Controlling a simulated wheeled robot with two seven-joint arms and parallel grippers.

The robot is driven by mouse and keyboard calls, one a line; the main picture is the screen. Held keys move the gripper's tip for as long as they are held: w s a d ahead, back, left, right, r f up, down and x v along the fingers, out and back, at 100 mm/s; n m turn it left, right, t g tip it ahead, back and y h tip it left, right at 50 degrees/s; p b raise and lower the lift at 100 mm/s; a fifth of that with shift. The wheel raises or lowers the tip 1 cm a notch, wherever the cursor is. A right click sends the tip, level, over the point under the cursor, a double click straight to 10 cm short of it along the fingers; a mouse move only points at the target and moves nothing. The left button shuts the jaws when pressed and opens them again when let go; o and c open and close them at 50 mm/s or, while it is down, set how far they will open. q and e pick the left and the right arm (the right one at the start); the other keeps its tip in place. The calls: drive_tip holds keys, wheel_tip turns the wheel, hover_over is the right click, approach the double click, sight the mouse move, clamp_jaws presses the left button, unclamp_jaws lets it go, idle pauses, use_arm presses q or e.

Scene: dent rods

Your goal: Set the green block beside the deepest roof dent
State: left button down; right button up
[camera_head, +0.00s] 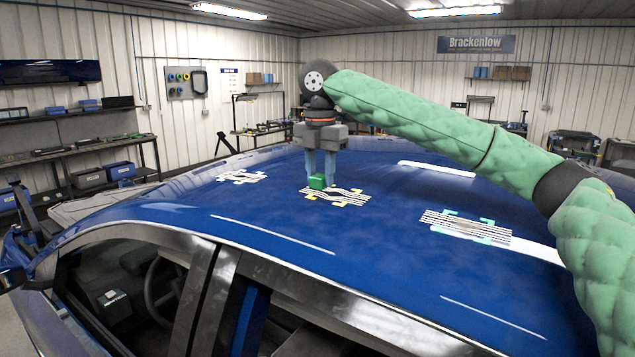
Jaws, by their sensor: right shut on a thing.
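My right gripper (322,168) points down over the blue car roof (290,215), shut on a small green block (316,183). The block is at the upper left edge of the yellow-bracketed striped patch (345,195). I cannot tell whether it touches the roof. Stripes there bulge strongly. A white-bracketed striped patch (241,177) lies at the left and looks less clear at this distance. A teal-bracketed striped patch (466,228) lies at the right, its stripes nearly straight. My left gripper is out of view.
Bright light streaks (275,235) reflect on the roof. Open roof lies between the patches. Shelves (75,160) with boxes stand along the left wall, and a Brackenlow sign (476,44) hangs at the back.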

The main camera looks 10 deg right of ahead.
sight(318, 174)
drive_tip(key=shift+w+a+f, duration=0.15)
drive_tip(key=shift+a, duration=0.05)
drive_tip(key=shift+w+f, duration=0.15)
drive_tip(key=shift+f, duration=0.05)
wheel_tip(318, 174, down, 3)
drive_tip(key=p, duration=0.2)
drive_tip(key=shift+w+r+p, duration=0.1)
drive_tip(key=shift+r+p, duration=0.1)
drive_tip(key=shift+p, duration=0.15)
drive_tip(key=shift+f, duration=0.7)
drive_tip(key=o, duration=1)
drive_tip(key=shift+c, duration=0.2)
